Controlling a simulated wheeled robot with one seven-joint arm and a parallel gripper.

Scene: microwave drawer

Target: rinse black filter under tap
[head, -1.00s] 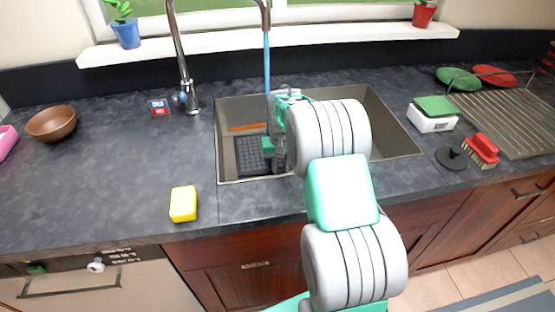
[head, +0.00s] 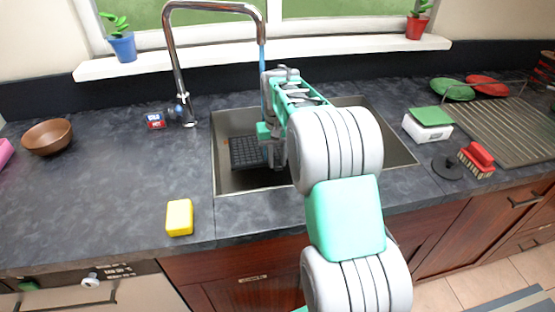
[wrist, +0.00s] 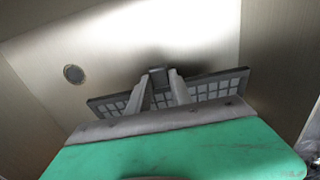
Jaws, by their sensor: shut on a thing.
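The black filter (head: 246,152) is a flat dark grid panel inside the sink (head: 228,186). My gripper (head: 268,154) is in the sink and shut on the filter. In the wrist view, both fingers of my gripper (wrist: 160,86) close on a tab at the middle of the filter (wrist: 215,86), which is tilted above the sink floor. The tap (head: 180,60) is a chrome arched spout at the sink's back left. A blue stream of water (head: 262,58) comes from its end and passes behind my gripper. I cannot tell whether it touches the filter.
A yellow sponge (head: 179,217) lies on the counter at the front left. A white scale with a green top (head: 430,122), a red brush (head: 477,158) and a drying rack (head: 505,130) stand right of the sink. A drain hole (wrist: 74,74) shows in the wrist view.

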